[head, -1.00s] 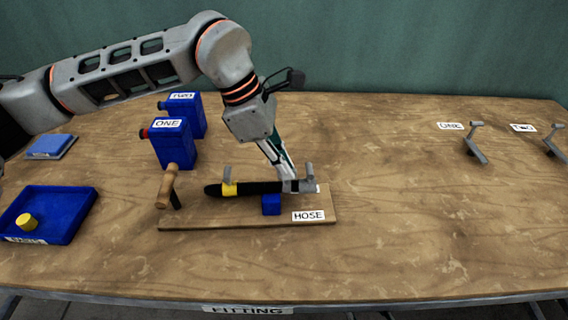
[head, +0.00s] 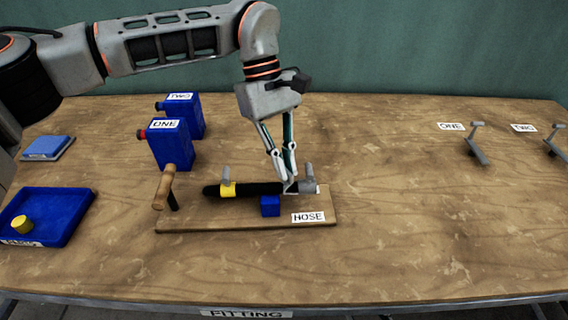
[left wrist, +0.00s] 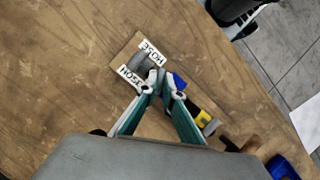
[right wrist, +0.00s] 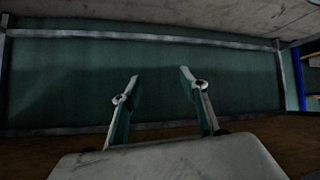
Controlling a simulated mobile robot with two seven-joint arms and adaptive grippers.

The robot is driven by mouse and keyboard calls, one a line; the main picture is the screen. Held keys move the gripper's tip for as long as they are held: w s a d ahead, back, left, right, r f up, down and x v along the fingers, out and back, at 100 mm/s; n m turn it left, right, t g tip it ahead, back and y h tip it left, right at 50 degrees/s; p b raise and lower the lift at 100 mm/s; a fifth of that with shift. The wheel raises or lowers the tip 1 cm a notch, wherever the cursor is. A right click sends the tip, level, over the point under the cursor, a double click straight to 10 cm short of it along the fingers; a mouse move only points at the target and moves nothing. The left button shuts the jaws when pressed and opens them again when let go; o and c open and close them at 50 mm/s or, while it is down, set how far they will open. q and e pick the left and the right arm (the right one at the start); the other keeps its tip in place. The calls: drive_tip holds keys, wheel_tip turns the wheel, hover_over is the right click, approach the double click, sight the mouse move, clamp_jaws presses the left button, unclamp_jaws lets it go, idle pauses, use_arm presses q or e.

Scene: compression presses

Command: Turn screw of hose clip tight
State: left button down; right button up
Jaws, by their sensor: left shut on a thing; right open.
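A black hose (head: 258,189) lies level above the wooden board labelled HOSE (head: 250,221). A yellow band (head: 229,189) is around its left part. A grey metal hose clip (head: 291,188) is near its right end, beside a grey upright post (head: 309,178). My left gripper (head: 285,184) reaches down from above and is shut at the clip. Its fingertips (left wrist: 161,82) hide the screw, which it appears to hold. My right gripper (right wrist: 159,76) is open and empty, facing the green wall, away from the hose.
A blue block (head: 270,206) is under the hose. Two blue canisters (head: 171,146) stand behind. A blue tray (head: 45,216) with a yellow piece is at the left. The table's right middle is clear.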

use_arm(q)
drive_tip(key=m+y, duration=0.1)
drive_tip(key=m, duration=0.2)
drive_tip(key=m+y+b, duration=0.1)
drive_tip(key=m, duration=0.1)
drive_tip(key=shift+w+d+m+g, duration=0.1)
drive_tip(key=shift+d+m+g, duration=0.05)
drive_tip(key=shift+m+g, duration=0.25)
idle(0.4)
drive_tip(key=c, duration=2.2)
unclamp_jaws()
drive_tip(key=shift+v, duration=3.75)
drive_tip(key=shift+d, duration=0.1)
